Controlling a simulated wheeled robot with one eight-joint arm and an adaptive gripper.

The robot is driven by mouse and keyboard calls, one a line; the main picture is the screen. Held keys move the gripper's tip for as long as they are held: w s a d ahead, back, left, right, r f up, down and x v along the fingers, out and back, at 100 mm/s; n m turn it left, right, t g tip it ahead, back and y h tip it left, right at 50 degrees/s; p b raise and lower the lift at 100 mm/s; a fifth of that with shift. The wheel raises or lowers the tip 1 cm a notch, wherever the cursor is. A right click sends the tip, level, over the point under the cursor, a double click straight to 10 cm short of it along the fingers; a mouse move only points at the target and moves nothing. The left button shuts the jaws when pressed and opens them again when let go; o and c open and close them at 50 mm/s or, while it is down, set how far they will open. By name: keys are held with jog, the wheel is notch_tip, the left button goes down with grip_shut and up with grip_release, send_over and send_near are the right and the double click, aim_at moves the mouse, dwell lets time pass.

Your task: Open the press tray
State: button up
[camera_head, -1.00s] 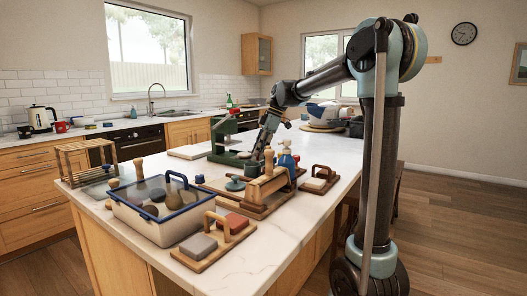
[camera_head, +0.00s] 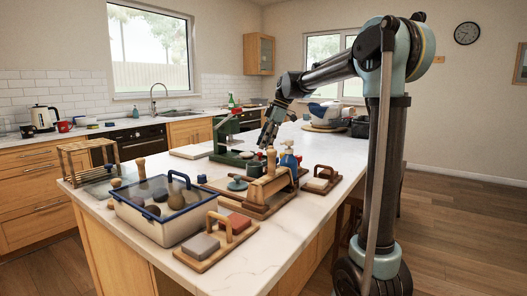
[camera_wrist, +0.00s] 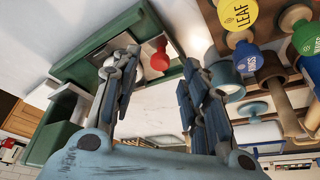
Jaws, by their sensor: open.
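The green press (camera_head: 226,138) stands on the counter, left of my gripper (camera_head: 264,146). In the wrist view its green frame (camera_wrist: 62,75) fills the upper left, with a red knob (camera_wrist: 160,56) on a pale stem at its near side. I take this knob to be the tray's handle; the tray itself is not clearly visible. In the wrist view my gripper (camera_wrist: 160,84) is open and empty, its two fingers wide apart.
A wooden rack (camera_head: 268,190) with stamps and a blue bottle (camera_head: 289,160) stand close to my gripper's near side. Labelled round stamp tops (camera_wrist: 238,13) show at the wrist view's right.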

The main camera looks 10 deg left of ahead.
jog(key=v, duration=0.8)
jog(key=shift+r, duration=0.35)
jog(key=shift+w+d, duration=0.1)
jog(key=shift+w, duration=0.05)
